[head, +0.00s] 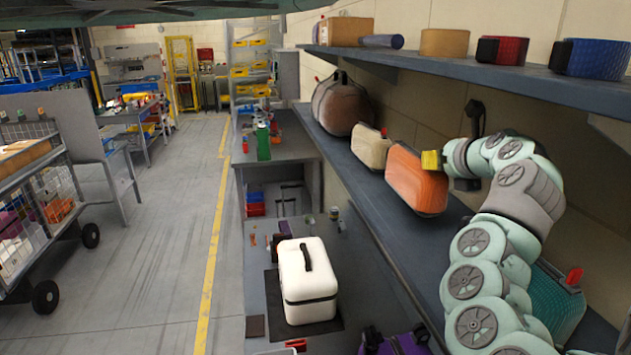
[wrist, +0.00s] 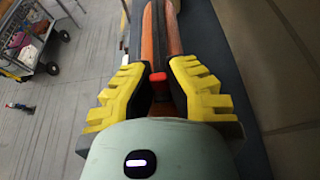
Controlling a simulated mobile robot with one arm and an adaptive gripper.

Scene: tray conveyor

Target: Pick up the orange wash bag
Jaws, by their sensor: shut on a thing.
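The orange wash bag (head: 414,180) stands upright on the grey lower shelf in the head view, at the right of the picture's middle. My gripper (head: 432,161) reaches it from the right, at its upper right edge. In the wrist view the yellow fingers of my gripper (wrist: 158,84) close in from both sides on the orange wash bag (wrist: 162,40), around its edge near a red tab (wrist: 157,77). The bag's lower part is hidden in the wrist view. I cannot see a clear gap between the bag and the shelf.
A beige bag (head: 371,148) stands just behind the orange one, and a brown bag (head: 342,105) beyond it. A teal case (head: 556,300) is below my arm. The upper shelf (head: 470,68) runs above. A white case (head: 307,280) sits on the lower bench.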

